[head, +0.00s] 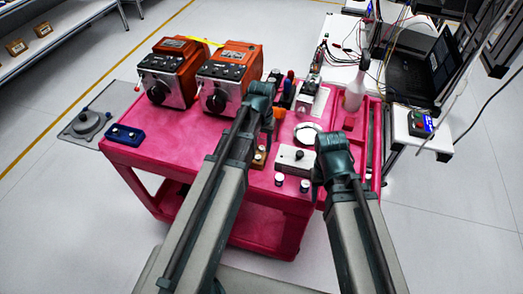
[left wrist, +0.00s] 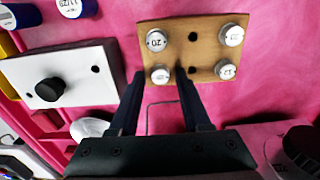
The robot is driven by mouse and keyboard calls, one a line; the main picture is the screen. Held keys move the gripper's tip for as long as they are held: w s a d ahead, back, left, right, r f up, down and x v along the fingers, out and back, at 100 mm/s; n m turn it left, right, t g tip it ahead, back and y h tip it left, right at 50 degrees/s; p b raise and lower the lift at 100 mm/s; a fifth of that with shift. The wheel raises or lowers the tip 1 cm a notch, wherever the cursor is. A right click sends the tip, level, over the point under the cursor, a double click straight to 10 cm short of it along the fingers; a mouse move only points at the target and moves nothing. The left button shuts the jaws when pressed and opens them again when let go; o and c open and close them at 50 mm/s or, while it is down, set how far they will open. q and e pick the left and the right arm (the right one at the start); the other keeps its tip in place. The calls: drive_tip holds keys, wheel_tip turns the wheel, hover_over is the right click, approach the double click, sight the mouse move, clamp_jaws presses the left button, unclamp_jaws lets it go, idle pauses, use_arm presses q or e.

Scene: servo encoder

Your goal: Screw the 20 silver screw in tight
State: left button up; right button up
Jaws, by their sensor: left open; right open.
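The silver screw marked 20 (left wrist: 156,40) stands in a tan block (left wrist: 210,52), at the upper left corner in the left wrist view. Several other numbered silver screws stand at the block's other corners, including one (left wrist: 160,75) between my left fingertips. Two dark holes show in the block's middle. My left gripper (left wrist: 159,78) is open, its fingers on either side of that nearer screw; whether they touch it I cannot tell. In the head view the block (head: 260,158) is partly hidden by my left arm. My right gripper (head: 318,172) is open, right of the white block, its fingers hardly visible.
A white block with a black knob (head: 296,158) sits beside the tan block; it also shows in the left wrist view (left wrist: 65,73). Small silver-topped cylinders (head: 279,179) stand in front. Two orange machines (head: 228,75) fill the back left of the pink cart (head: 150,150). A white bottle (head: 355,92) stands back right.

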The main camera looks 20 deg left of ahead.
sight(262, 148)
use_arm(q)
clamp_jaws()
wheel_tip(262, 148, up, 5)
drive_tip(key=p, duration=0.5)
drive_tip(key=shift+r, duration=0.1)
use_arm(e)
wheel_tip(262, 148, up, 5)
drive_tip(key=shift+r, duration=0.1)
